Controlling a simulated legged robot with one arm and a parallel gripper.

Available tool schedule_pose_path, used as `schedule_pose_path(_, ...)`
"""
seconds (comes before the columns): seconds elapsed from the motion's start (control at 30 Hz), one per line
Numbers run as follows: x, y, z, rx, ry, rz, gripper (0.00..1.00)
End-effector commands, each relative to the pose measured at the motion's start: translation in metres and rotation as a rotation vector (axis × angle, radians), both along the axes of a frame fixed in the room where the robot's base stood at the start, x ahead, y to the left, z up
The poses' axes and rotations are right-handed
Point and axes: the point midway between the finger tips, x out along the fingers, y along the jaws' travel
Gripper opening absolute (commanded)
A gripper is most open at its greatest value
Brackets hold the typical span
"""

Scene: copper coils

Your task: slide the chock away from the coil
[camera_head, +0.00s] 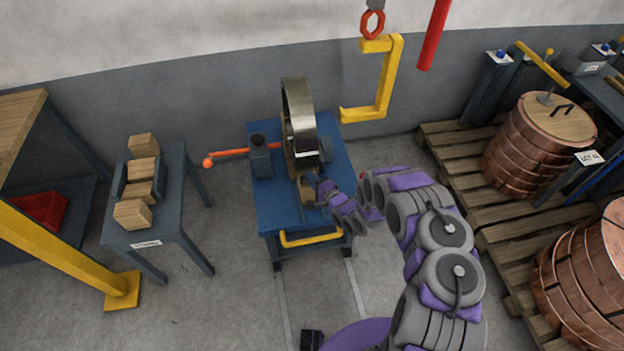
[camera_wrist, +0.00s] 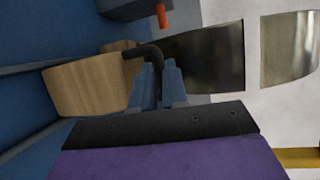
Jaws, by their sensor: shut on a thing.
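The coil (camera_head: 299,110), a shiny metal ring, stands upright on the blue table (camera_head: 333,207). The chock (camera_head: 307,191), a light wooden block, lies at its near side. In the wrist view the chock (camera_wrist: 85,86) fills the left, with a black bent handle (camera_wrist: 143,51) at its right end. My gripper (camera_head: 316,184) reaches in from the right. In the wrist view my gripper (camera_wrist: 160,78) is shut on the handle. The coil's dark shiny band (camera_wrist: 205,55) is just right of the handle. I cannot tell whether chock and coil touch.
A dark post (camera_head: 260,157) and an orange-red bar (camera_head: 232,153) are left of the coil. A yellow hook (camera_head: 385,80) hangs behind right. A side table (camera_head: 158,220) with wooden blocks stands left. Copper coils (camera_head: 535,138) stand on pallets at right.

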Motion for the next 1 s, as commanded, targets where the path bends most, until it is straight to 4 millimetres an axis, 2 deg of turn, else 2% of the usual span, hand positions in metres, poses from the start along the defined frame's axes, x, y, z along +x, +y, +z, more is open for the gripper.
schedule_pose_path(0.17, -0.008, -0.007, -0.002, -0.002, 0.008, -0.01, 0.0)
schedule_pose_path(0.4, -0.057, -0.024, -0.001, -0.005, 0.016, -0.013, 0.0)
schedule_pose_path(0.53, -0.076, -0.029, -0.001, -0.003, 0.01, -0.012, 0.0)
schedule_pose_path(0.67, -0.083, -0.031, -0.003, -0.003, 0.009, -0.012, 0.0)
schedule_pose_path(0.93, -0.086, -0.032, -0.004, -0.003, 0.012, -0.012, 0.0)
schedule_pose_path(0.97, -0.086, -0.032, -0.004, -0.003, 0.012, -0.011, 0.15)
schedule_pose_path(1.0, -0.086, -0.032, -0.003, -0.002, 0.012, -0.011, 0.19)
